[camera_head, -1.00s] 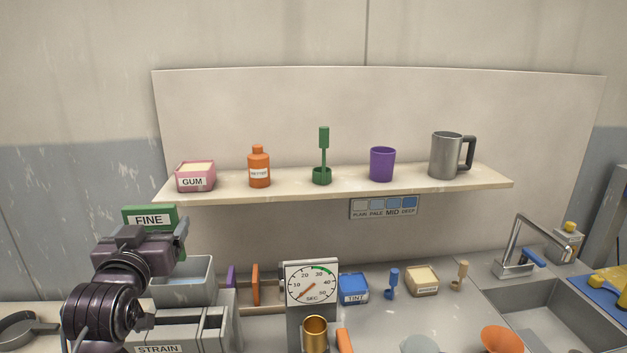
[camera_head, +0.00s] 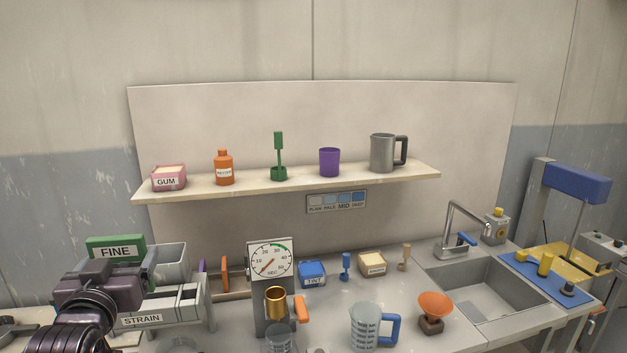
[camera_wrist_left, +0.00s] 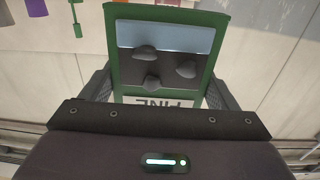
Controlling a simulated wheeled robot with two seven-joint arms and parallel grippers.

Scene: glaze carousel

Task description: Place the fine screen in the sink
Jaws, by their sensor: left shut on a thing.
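The fine screen (camera_head: 115,247) is a green frame with a white FINE label, at the left of the head view. My left gripper (camera_head: 112,266) is shut on it and holds it up at the left of the counter, by the strain stand. In the left wrist view the screen (camera_wrist_left: 213,60) sits between the fingers, with several grey lumps on its pale blue-grey mesh. The sink (camera_head: 461,299) is a grey basin at the right of the counter, well away from the screen. No right gripper shows.
The STRAIN stand (camera_head: 143,320) and a grey bin (camera_head: 172,259) are beside the screen. Between there and the sink stand a dial timer (camera_head: 270,260), a measuring jug (camera_head: 364,327) and an orange funnel (camera_head: 434,306). A faucet (camera_head: 449,232) rises behind the sink. A shelf (camera_head: 300,180) runs above.

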